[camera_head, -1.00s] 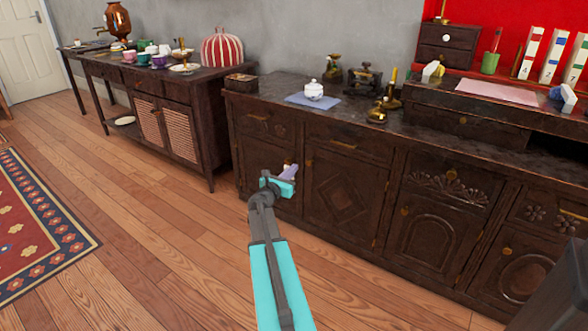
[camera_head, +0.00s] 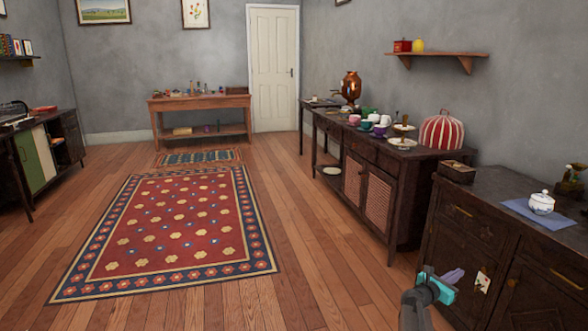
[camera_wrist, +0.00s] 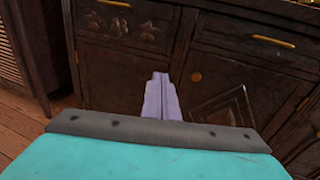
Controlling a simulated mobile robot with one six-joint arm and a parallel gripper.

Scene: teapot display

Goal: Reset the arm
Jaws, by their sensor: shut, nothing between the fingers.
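My gripper (camera_head: 454,277) is at the lower right of the head view, in front of the dark carved cabinet (camera_head: 480,225). In the wrist view my gripper's pale purple fingers (camera_wrist: 161,97) are together with nothing between them. They point toward the cabinet's drawer and door fronts. A white lidded teapot or sugar bowl (camera_head: 541,202) stands on a blue cloth (camera_head: 520,212) on the cabinet top, above and to the right of my gripper.
A sideboard (camera_head: 398,185) with cups and a red-striped tea cosy (camera_head: 442,132) stands along the right wall. A red patterned rug (camera_head: 170,228) lies on the open wooden floor. A wooden table (camera_head: 200,104) and a white door (camera_head: 272,70) are at the back.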

